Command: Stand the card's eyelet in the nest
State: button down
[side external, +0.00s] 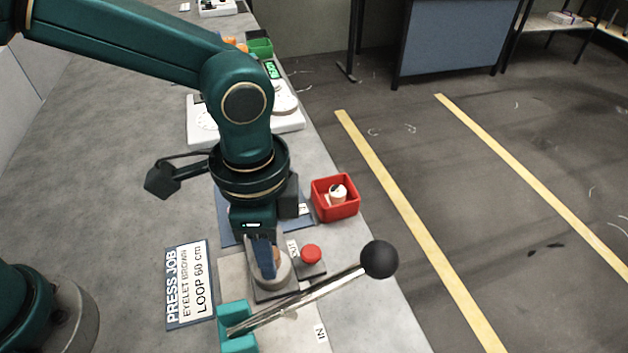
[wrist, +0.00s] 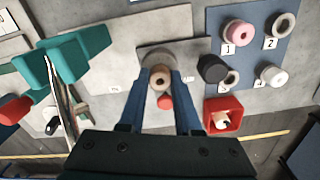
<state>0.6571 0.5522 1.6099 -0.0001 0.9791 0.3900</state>
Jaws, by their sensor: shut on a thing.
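My gripper (wrist: 160,80) has two blue fingers closed on a brown eyelet (wrist: 162,84), seen from above as a small ring with a dark hole. The nest, a round light-grey post (wrist: 158,57) on a dark-grey plate (wrist: 195,47), is directly behind and under the eyelet in the wrist view. I cannot tell whether the eyelet touches it. The card (side external: 188,284) reads "PRESS JOB, EYELET BROWN, LOOP 60 cm".
A teal press stand (side external: 236,325) carries a lever with a black ball knob (side external: 379,259), close in front of the nest. A red button (side external: 311,254) is beside it. A red bin (side external: 335,211) holds a white item. A blue mat (wrist: 250,62) carries several numbered eyelets.

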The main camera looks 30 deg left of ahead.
jog(key=c, duration=0.5)
grip_release()
jog(key=shift+r, duration=0.1)
jog(key=shift+r, duration=2.45)
